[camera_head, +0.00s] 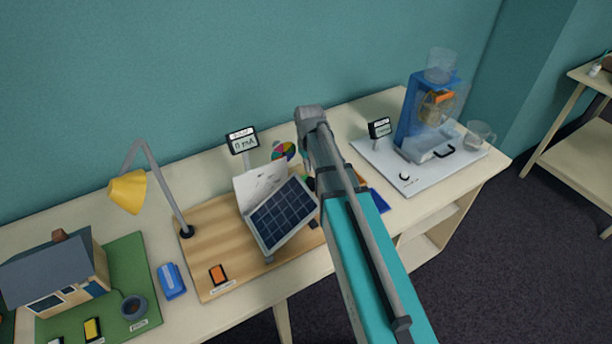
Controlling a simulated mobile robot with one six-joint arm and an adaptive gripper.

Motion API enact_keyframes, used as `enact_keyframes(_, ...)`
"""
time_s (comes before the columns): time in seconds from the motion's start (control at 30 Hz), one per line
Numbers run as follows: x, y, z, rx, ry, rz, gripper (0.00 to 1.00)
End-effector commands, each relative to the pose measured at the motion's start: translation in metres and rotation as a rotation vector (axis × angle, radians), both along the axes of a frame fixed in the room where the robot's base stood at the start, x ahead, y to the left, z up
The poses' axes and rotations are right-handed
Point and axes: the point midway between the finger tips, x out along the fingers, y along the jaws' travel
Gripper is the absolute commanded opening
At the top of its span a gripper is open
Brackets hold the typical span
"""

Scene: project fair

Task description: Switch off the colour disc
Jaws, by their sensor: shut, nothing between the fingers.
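The colour disc (283,151), with sectors of several colours, stands behind the solar panel, left of my arm. Its sectors look distinct, but one picture cannot show whether it turns. My arm crosses the middle of the view and hides what lies behind it; its grey wrist end is just right of the disc. My gripper's fingers cannot be made out. A blue piece (379,200) shows at the right of my arm, mostly hidden. No switch can be clearly tied to the disc. An orange switch (217,274) sits at the front of the wooden board (205,230).
On the wooden board stand a yellow lamp (128,191), a solar panel (283,215) and a meter (242,140) reading 0 mA. A model house (55,270) is at left, with a blue object (171,280) beside it. At right, a white board (380,165) bears a blue apparatus (408,112).

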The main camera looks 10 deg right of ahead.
Motion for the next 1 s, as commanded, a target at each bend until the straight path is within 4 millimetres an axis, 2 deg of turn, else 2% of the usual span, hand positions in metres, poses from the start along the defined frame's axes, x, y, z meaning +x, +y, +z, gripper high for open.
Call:
enact_keyframes(0.27,0.000,0.000,0.017,0.000,0.000,0.000,0.00)
enact_keyframes(0.77,0.000,0.000,0.018,0.000,0.000,0.000,0.00)
enact_keyframes(1.0,0.000,0.000,0.035,0.000,0.000,0.000,0.00)
